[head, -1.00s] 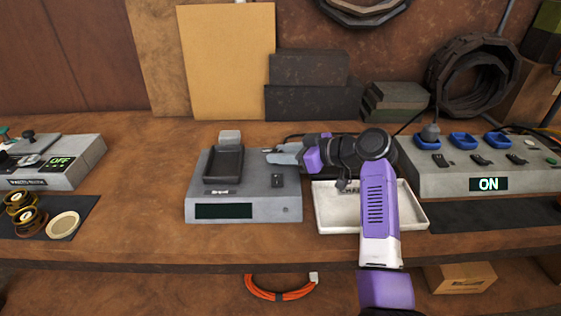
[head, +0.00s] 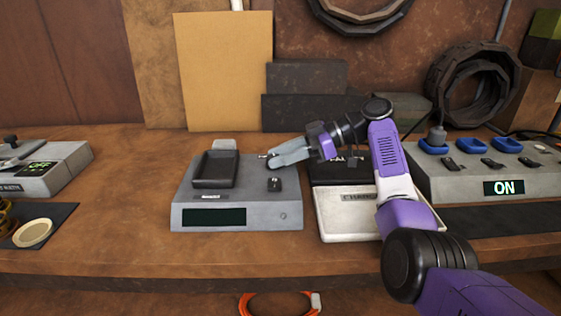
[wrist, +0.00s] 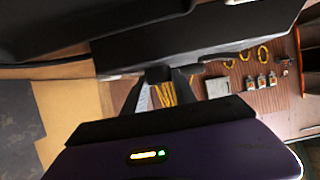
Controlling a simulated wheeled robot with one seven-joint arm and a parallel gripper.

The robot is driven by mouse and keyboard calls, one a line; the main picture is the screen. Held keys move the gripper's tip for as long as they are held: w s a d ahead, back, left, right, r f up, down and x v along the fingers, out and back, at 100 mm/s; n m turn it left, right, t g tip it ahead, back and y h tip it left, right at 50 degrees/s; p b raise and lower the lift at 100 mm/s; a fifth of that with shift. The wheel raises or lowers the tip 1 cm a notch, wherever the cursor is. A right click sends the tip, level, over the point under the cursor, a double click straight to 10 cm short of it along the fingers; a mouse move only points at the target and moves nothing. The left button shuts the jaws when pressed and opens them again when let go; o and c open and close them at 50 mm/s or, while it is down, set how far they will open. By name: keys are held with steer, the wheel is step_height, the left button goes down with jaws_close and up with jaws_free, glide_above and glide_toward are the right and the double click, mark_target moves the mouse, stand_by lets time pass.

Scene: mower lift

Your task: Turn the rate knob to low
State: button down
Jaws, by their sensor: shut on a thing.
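The grey charger (head: 236,203) stands on the bench with a black cradle (head: 213,169) on top and a dark, blank display on its front. A small black switch (head: 275,184) sits on its top right. My gripper (head: 267,157) reaches in from the right, low over the charger's back right corner. Its fingers are shut on a small part there, which I take to be the rate knob; they hide most of it, so its setting cannot be read. The wrist view is mostly filled by dark surfaces and my purple wrist housing, and does not show the knob clearly.
A white tray (head: 347,226) and a black tray (head: 331,172) lie right of the charger, under my arm. A grey box with blue sockets (head: 493,145) and an ON display stands further right. Another grey unit (head: 62,168) showing OFF is at left. Bare bench lies between.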

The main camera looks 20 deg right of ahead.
steer(key=shift+a, duration=0.1)
stand_by(0.3)
steer(key=c, duration=1)
jaws_free()
steer(key=v, duration=0.7)
steer(key=shift+d+r, duration=0.2)
steer(key=shift+d, duration=0.15)
steer(key=shift+r, duration=0.1)
